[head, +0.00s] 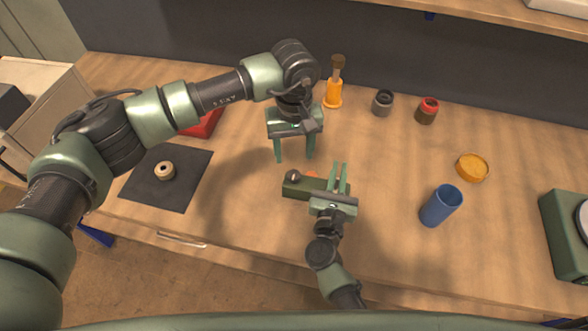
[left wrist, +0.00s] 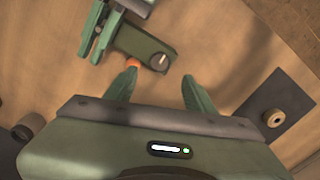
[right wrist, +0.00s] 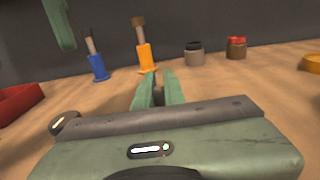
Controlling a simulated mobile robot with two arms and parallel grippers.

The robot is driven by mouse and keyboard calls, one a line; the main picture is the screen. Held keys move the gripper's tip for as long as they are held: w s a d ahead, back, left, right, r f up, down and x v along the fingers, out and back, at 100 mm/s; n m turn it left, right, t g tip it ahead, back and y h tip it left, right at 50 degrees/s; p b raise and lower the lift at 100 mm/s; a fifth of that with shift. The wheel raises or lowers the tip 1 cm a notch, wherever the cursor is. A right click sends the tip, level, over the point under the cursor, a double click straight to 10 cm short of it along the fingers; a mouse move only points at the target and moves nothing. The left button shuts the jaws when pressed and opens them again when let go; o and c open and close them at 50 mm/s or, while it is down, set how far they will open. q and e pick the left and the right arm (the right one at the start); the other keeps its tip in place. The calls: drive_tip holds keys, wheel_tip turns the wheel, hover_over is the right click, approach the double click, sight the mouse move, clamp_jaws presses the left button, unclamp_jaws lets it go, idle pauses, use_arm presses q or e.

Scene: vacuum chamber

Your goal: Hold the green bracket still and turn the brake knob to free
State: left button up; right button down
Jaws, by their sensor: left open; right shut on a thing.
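The green bracket (head: 300,188) lies on the wooden bench in the middle of the head view. The round brake knob (left wrist: 159,62), with a pale line on its face, is at one end; it also shows in the right wrist view (right wrist: 64,122). An orange part (left wrist: 133,64) sits at the bracket's side. My right gripper (head: 339,170) is shut on the bracket's other end; it shows in the left wrist view (left wrist: 92,45). My left gripper (head: 294,158) is open and empty, pointing down above and behind the knob end, apart from it.
A blue cup (head: 440,206) and a yellow dish (head: 472,167) stand to the right. An orange tool holder (head: 333,95), a grey jar (head: 383,103) and a red-topped jar (head: 427,111) stand behind. A dark mat (head: 150,192) with a tan ring (head: 165,170) lies left.

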sight(294, 174)
use_arm(q)
wheel_tip(294, 174, down, 8)
drive_tip(key=shift+f, duration=0.1)
drive_tip(key=shift+c, duration=0.3)
clamp_jaws()
